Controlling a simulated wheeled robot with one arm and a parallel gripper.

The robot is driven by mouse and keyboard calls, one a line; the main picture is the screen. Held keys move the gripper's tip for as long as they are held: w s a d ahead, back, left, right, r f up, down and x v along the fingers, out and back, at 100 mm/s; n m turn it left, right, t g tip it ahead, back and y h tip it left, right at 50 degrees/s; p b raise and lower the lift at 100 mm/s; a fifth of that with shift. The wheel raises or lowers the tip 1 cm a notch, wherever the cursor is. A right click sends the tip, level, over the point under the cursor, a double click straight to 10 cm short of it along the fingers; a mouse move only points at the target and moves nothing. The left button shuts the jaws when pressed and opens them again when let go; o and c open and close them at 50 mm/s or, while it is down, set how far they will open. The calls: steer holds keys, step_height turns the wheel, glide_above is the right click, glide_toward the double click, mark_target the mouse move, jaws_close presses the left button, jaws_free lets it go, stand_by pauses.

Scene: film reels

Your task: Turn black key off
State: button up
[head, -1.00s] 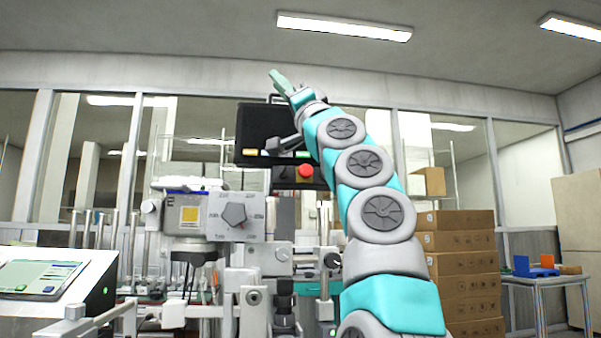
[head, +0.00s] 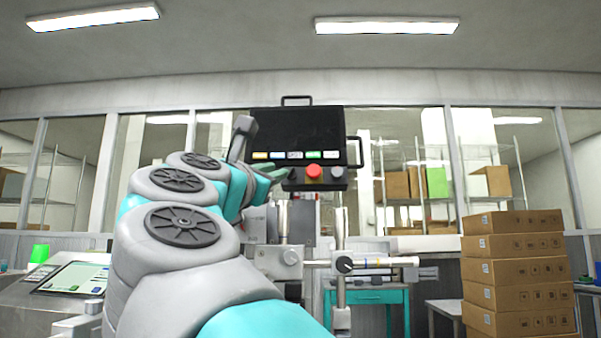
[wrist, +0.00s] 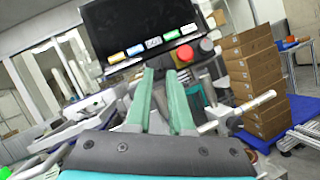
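I cannot tell whether this knob is the black key. The box's left end is partly hidden by my gripper (head: 280,174). In the wrist view my gripper (wrist: 161,72) has its two green fingers apart, with nothing seen between them. Their tips appear just below and left of the red button (wrist: 185,53); contact cannot be told.
The black panel (head: 290,128) with coloured labels is above the control box. Metal machine parts (head: 290,256) lie below it. Stacked cardboard boxes (head: 515,270) stand at right, and a tilted touchscreen (head: 75,279) is at left.

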mark_target(292, 169)
steer(key=p+x, duration=0.1)
steer(key=x, duration=0.2)
steer(key=p+x, duration=0.2)
steer(key=x, duration=0.2)
steer(key=shift+w+d+f, duration=0.1)
steer(key=shift+w, duration=0.25)
jaws_close()
